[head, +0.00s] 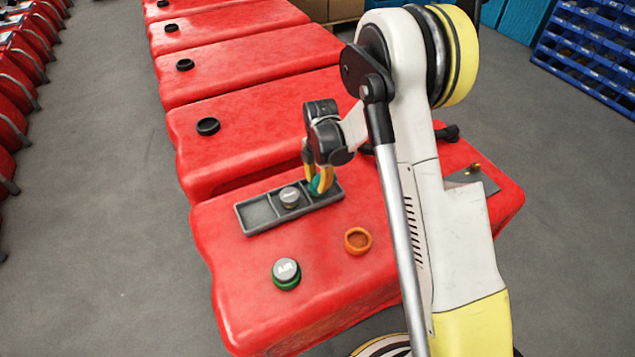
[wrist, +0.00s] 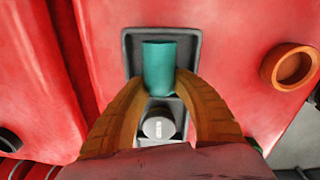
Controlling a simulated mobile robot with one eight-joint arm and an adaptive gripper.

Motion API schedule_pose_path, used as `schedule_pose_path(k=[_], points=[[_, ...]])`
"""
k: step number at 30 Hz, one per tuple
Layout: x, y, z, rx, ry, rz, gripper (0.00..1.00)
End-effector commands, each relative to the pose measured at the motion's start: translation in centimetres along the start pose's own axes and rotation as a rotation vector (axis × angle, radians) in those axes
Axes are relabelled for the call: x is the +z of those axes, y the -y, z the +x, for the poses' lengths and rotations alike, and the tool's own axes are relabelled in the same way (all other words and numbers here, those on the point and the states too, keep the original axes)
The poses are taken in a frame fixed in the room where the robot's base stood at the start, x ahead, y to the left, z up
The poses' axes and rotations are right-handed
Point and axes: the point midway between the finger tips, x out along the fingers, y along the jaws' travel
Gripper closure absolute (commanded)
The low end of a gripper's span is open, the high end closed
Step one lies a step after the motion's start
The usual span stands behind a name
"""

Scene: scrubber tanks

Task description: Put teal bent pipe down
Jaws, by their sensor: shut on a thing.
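The teal bent pipe (wrist: 159,66) is between the two orange-brown fingers of my gripper (wrist: 160,97) in the wrist view. My gripper is shut on it. In the head view the pipe (head: 314,184) shows as a small teal patch between the fingers (head: 318,180), at the right end of a grey tray (head: 258,213). The tray has compartments in a row, and the pipe is over or in the right end one. I cannot tell whether it touches the tray floor. The pipe's lower end is hidden in the head view.
A grey round cap (head: 290,197) sits in the tray's middle compartment. An orange ring (head: 358,240) and a green-based cap marked AIR (head: 286,273) stand on the red tank (head: 330,290). A small plate with a brass fitting (head: 474,170) lies at the right. The tray's left compartment looks empty.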

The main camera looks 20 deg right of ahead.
Motion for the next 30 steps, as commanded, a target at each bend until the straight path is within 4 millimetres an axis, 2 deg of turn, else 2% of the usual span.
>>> schedule_pose_path(k=[4,5,6,14,18,22,30], points=[[0.0,0.0,0.5,0.0,0.0,0.0,1.0],[0.0,0.0,0.4,0.0,0.0,0.0,0.61],[0.0,0.0,0.3,0.0,0.0,0.0,0.49],[0.0,0.0,0.3,0.0,0.0,0.0,0.49],[0.0,0.0,-0.3,0.0,0.0,0.0,0.49],[0.0,0.0,-2.6,0.0,0.0,0.0,0.49],[0.0,0.0,-8.8,0.0,0.0,0.0,0.49]])
